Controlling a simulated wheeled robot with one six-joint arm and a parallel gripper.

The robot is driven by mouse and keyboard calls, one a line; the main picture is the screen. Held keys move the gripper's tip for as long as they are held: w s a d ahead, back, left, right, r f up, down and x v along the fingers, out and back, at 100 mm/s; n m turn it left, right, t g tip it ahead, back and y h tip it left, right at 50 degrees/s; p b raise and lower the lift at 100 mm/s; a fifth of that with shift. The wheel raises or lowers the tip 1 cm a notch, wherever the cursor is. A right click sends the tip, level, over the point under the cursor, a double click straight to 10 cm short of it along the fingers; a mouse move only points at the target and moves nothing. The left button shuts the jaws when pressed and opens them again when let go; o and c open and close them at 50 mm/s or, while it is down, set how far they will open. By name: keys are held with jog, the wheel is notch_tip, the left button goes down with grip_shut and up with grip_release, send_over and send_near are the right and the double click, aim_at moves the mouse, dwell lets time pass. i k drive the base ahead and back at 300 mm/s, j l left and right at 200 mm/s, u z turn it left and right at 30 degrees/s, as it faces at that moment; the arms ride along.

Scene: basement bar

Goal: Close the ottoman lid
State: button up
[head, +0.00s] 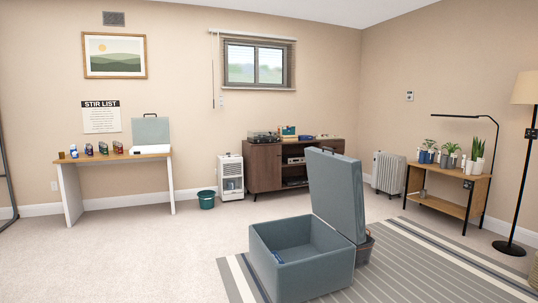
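The blue-grey ottoman (305,276) stands in the lower middle of the head view, partly on a striped rug. Its lid (338,193) is open and stands nearly upright, leaning back a little, at the right rear side of the box. A small dark loop (328,149) shows at the lid's top edge. The inside of the box looks mostly empty, with a small dark blue item (278,257) at the near left inner edge. My gripper is not in view.
The striped rug (430,270) lies under and right of the ottoman. A dark basket (364,250) sits close behind the lid. A plant table (440,207) and floor lamp (511,247) stand right. Carpet left of the ottoman (130,255) is clear.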

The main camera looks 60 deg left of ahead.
aim_at(335, 180)
jog(key=u, duration=1.65)
jog(key=i+j+u, duration=0.55)
jog(key=i+j, duration=0.15)
jog(key=i, duration=0.35)
jog(key=i+j+u, duration=0.2)
jog(key=i, duration=0.25)
jog(key=i+l+z, duration=0.15)
jog(key=i+z, duration=0.85)
jog(key=i+j+z, duration=0.2)
jog(key=i+z, duration=0.25)
jog(key=i+l+z, duration=0.2)
jog(key=i+z, duration=0.55)
jog(key=i, duration=0.2)
jog(key=i+l+u, duration=0.2)
jog(key=i+u, duration=0.2)
jog(key=i+l+u, duration=0.85)
